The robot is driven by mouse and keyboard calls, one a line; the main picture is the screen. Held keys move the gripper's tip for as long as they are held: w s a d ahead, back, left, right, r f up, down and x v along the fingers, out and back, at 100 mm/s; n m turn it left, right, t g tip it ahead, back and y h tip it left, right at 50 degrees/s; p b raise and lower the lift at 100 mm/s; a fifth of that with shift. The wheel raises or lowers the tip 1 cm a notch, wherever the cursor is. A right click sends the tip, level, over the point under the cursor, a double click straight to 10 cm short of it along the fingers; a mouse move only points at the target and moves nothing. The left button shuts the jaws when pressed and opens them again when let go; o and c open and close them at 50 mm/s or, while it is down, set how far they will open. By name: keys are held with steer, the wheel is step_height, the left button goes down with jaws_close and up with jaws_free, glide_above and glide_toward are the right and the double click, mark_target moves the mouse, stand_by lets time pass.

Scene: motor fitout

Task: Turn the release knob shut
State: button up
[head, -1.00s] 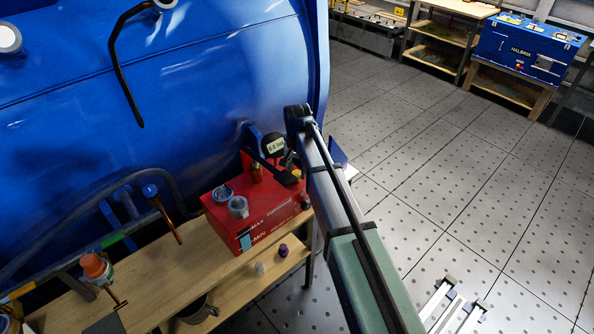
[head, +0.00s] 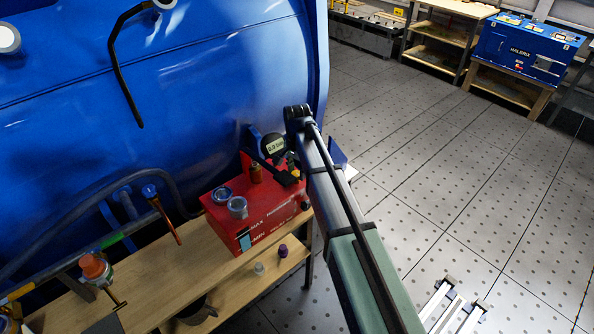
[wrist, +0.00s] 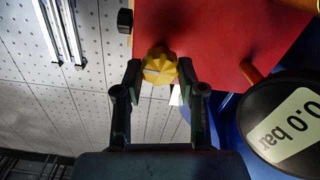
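A yellow lobed knob (wrist: 160,68) stands at the edge of the red box, near the middle of the wrist view. My gripper (wrist: 161,70) has one fingertip on each side of it, close against its rim, and appears shut on it. The red box (head: 262,215) sits on the wooden bench in the head view. My gripper (head: 288,170) is at its back right there, and the knob cannot be made out. The round black gauge (head: 274,146) stands behind the box. It reads 0.0 bar in the wrist view (wrist: 292,125).
A large blue tank (head: 220,80) fills the back left. The tiled floor (head: 440,170) to the right is mostly clear.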

mark_target(297, 173)
steer(key=shift+o, duration=1.4)
step_height(297, 173, up, 12)
steer(key=shift+f, duration=0.1)
steer(key=s+d+f+n, duration=0.2)
steer(key=s+d+f, duration=0.35)
steer(key=f, duration=0.25)
steer(key=s+d+f+n, duration=0.1)
steer(key=s+d+f, duration=0.4)
steer(key=f, duration=0.4)
steer(key=s+d+f+n, duration=0.4)
steer(key=s+d+f, duration=0.75)
steer(key=s, duration=0.35)
steer(key=s+f+g, duration=0.3)
steer(key=s+f, duration=0.6)
steer(key=s, duration=0.4)
steer(key=s+f+g, duration=0.3)
steer(key=s+f, duration=0.7)
steer(key=s, duration=0.4)
steer(key=shift+s+a+g, duration=0.3)
steer(key=shift+a+g, duration=0.05)
steer(key=shift+g, duration=0.05)
